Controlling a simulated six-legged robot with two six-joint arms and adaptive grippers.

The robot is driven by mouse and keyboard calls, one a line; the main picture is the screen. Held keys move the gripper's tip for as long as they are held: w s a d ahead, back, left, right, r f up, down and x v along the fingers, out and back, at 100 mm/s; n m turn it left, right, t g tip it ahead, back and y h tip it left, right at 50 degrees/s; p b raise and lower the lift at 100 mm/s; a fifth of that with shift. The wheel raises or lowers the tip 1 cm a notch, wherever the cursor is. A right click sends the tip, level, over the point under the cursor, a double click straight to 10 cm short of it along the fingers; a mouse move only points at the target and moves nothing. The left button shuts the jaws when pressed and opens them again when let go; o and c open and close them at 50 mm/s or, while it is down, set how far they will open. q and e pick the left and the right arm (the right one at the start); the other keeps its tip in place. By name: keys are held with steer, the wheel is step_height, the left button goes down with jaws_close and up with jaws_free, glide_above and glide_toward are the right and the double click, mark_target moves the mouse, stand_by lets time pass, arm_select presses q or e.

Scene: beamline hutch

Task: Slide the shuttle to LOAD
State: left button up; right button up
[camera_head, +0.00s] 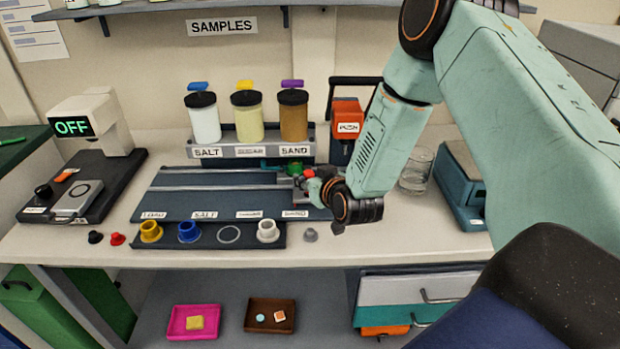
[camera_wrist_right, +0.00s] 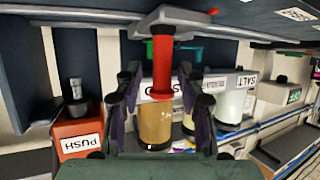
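The rail track (camera_head: 215,188) lies on the bench, with a label strip below it reading LOAD (camera_head: 153,215) at the left, SALT, a label too small to read, and one at the right that seems to read SAND. The shuttle (camera_head: 298,186) is at the right end, under the SAND jar, mostly hidden by my gripper. My right gripper (camera_head: 318,190) is at it. In the right wrist view, the shuttle's red upright handle (camera_wrist_right: 162,55) stands between the fingers of my right gripper (camera_wrist_right: 160,80), with gaps on both sides. My left gripper is not in view.
Jars of salt (camera_head: 203,120), a middle powder (camera_head: 247,120) and sand (camera_head: 293,118) stand behind the track. Coloured cups (camera_head: 188,232) stand in front. The track's left part looks clear.

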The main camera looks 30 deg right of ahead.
steer(key=shift+s+r, duration=0.1)
steer(key=shift+w+a, duration=0.2)
steer(key=shift+w, duration=0.15)
steer(key=c, duration=0.4)
steer(key=shift+s+d+f, duration=0.15)
steer(key=shift+d+f, duration=0.05)
jaws_close()
steer(key=shift+a, duration=0.1)
